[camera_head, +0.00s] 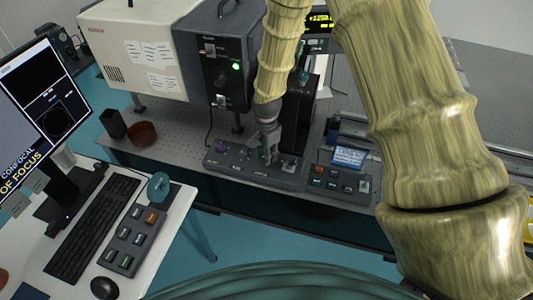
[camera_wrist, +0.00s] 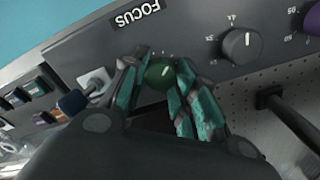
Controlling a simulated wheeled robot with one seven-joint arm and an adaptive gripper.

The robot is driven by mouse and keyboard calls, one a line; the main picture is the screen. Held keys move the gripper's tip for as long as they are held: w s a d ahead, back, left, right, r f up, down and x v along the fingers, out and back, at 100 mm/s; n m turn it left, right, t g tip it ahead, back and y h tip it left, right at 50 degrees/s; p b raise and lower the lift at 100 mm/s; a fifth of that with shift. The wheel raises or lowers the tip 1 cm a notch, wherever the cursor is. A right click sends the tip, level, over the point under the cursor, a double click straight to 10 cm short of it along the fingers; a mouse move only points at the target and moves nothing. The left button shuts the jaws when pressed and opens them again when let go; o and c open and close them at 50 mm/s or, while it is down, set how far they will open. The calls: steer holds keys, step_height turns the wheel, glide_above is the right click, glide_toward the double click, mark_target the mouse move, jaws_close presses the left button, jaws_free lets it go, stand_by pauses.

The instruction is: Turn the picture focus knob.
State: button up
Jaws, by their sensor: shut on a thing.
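The picture focus knob (camera_wrist: 159,73) is a small dark green knob with a pale mark, on the dark control panel (camera_wrist: 95,60) beside a FOCUS label (camera_wrist: 137,14). My gripper (camera_wrist: 158,82) has its two teal-and-grey fingers on either side of this knob, shut on it. In the head view my gripper (camera_head: 268,150) reaches down onto the low control box (camera_head: 225,158) on the optical table. There the knob is mostly hidden by the fingers.
A dark knob (camera_wrist: 241,45) and a purple knob (camera_wrist: 312,20) sit on the panel to the right. A toggle (camera_wrist: 72,102) stands close to the left finger. A monitor (camera_head: 40,90) shows text including "OF FOCUS".

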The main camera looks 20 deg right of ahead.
steer(key=n, duration=0.5)
steer(key=shift+n+b, duration=0.3)
steer(key=n, duration=1.2)
steer(key=shift+n, duration=0.3)
steer(key=n, duration=0.5)
steer(key=shift+n, duration=0.3)
steer(key=o, duration=1)
